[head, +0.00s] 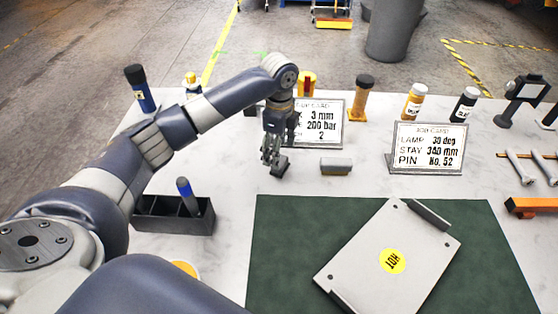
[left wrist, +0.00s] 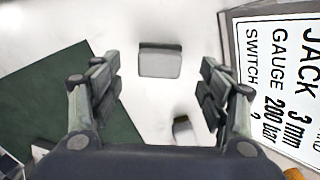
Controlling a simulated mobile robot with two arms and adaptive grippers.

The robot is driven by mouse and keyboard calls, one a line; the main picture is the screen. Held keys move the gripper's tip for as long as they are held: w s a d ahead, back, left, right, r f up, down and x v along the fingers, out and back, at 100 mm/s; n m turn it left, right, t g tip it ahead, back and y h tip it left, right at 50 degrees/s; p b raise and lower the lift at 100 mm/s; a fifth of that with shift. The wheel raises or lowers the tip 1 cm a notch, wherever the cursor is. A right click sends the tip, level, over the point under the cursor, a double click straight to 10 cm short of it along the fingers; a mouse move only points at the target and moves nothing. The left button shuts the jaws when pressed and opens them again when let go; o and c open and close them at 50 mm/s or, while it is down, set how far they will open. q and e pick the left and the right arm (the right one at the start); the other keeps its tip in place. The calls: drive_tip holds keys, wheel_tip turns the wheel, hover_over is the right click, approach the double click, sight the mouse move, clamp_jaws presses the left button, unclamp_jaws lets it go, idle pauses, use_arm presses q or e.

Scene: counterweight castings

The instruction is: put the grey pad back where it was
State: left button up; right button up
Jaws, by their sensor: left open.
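My left gripper (head: 273,155) hangs low over the white table, left of a small grey pad (head: 336,166) with a paler front side. The gripper is open; its two fingers stand apart in the left wrist view (left wrist: 160,88). There, a light grey block (left wrist: 160,62) lies on the table between the fingers. A smaller dark-and-grey block (left wrist: 182,129) shows nearer the palm. I cannot tell for sure which of these two is the pad seen from the head. A dark grey shape at the fingertips in the head view is unclear. My right gripper is out of view.
A jack card (head: 318,122) stands just behind the gripper, a job card (head: 428,147) to the right. A green mat (head: 285,240) in front bears a grey plate (head: 375,240) marked HOT. A dark tray (head: 155,215) stands left. Several bottles line the back.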

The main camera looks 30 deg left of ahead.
use_arm(q)
wheel_tip(320, 180, up, 7)
drive_tip(key=shift+b, duration=0.4)
drive_tip(key=shift+d+f, duration=0.1)
drive_tip(key=shift+f, duration=0.1)
